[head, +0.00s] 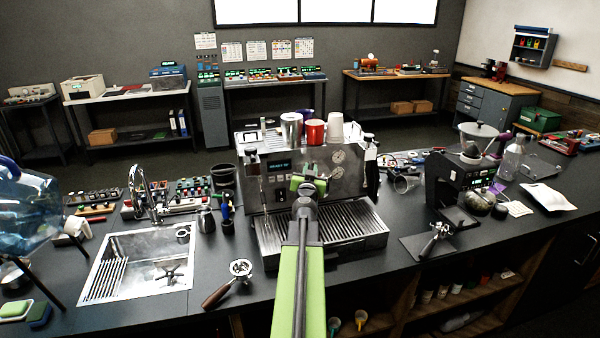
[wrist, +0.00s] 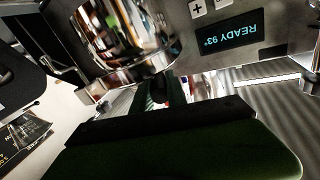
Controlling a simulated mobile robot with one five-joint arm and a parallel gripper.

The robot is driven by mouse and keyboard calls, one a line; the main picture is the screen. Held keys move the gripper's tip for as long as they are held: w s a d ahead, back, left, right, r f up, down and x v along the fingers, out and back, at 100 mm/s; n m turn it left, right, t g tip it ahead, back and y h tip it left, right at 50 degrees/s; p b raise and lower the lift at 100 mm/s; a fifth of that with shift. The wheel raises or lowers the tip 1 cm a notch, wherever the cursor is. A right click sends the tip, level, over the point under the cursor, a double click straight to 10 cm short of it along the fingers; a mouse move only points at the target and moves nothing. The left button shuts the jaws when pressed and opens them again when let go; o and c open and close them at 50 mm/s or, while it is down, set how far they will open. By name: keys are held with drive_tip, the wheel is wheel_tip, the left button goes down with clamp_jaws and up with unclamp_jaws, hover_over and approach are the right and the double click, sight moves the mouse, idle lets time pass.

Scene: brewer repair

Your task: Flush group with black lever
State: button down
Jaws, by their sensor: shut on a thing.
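The espresso machine (head: 257,190) stands on the dark counter in the middle of the head view. Its lit display reads READY 93° upside down in the wrist view (wrist: 229,32). My green gripper (head: 308,186) is at the machine's front, above the drip tray (head: 345,226). In the wrist view my gripper (wrist: 158,95) is shut on a small dark part under a shiny round metal body; this appears to be the black lever. The green jaw and my arm hide most of it, so its angle cannot be told.
A sink (head: 135,268) is at the left, with a loose portafilter (head: 240,268) on the counter beside it. A black grinder (head: 450,180) stands at the right, with another portafilter (head: 437,232) before it. Cups (head: 315,132) stand on top of the machine.

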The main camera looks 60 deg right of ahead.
drive_tip(key=shift+w, duration=0.2)
drive_tip(key=shift+s, duration=0.1)
drive_tip(key=c, duration=1.4)
unclamp_jaws()
drive_tip(key=shift+o, duration=0.3)
drive_tip(key=shift+s, duration=0.1)
